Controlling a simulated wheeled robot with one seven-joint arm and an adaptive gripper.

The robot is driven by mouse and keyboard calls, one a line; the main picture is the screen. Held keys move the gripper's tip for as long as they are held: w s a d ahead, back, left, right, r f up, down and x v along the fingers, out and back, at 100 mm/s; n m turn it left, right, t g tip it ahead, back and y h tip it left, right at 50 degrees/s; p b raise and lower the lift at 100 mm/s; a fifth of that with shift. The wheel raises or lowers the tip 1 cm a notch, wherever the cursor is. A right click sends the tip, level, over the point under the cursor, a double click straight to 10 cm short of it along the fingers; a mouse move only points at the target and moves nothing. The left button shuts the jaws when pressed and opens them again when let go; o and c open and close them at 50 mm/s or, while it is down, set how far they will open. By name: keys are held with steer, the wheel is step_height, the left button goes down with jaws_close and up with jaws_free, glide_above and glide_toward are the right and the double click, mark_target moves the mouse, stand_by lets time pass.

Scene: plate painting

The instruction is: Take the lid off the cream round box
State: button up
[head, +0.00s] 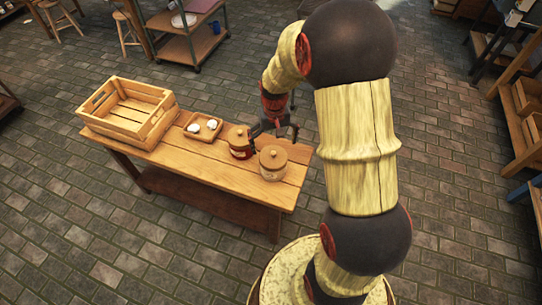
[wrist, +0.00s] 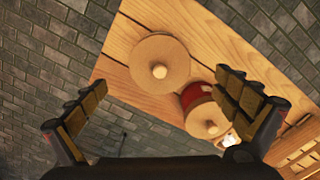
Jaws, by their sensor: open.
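The cream round box (head: 272,172) stands upright near the right end of the wooden table, its round wooden lid (head: 273,153) on top. In the wrist view the lid (wrist: 158,63), with a small pale knob in its middle, hides most of the box below. My gripper (head: 275,134) is just behind and above the box in the head view. In the wrist view its two fingers are spread wide and empty, with the lid beyond and between them, apart from it.
A red round box (head: 240,148) with a wooden lid stands close beside the cream one. Further left are a small tray (head: 190,134) with white pieces and a slatted crate (head: 150,140). The table's right end (head: 292,201) is bare.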

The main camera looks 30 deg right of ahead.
mark_target(274, 154)
step_height(274, 154, down, 6)
steer(key=b, duration=0.2)
steer(key=shift+r+b, duration=0.15)
steer(key=shift+b, duration=0.15)
steer(key=c, duration=0.3)
steer(key=c, duration=1.1)
steer(key=c, duration=1.1)
steer(key=shift+s, duration=0.1)
jaws_close()
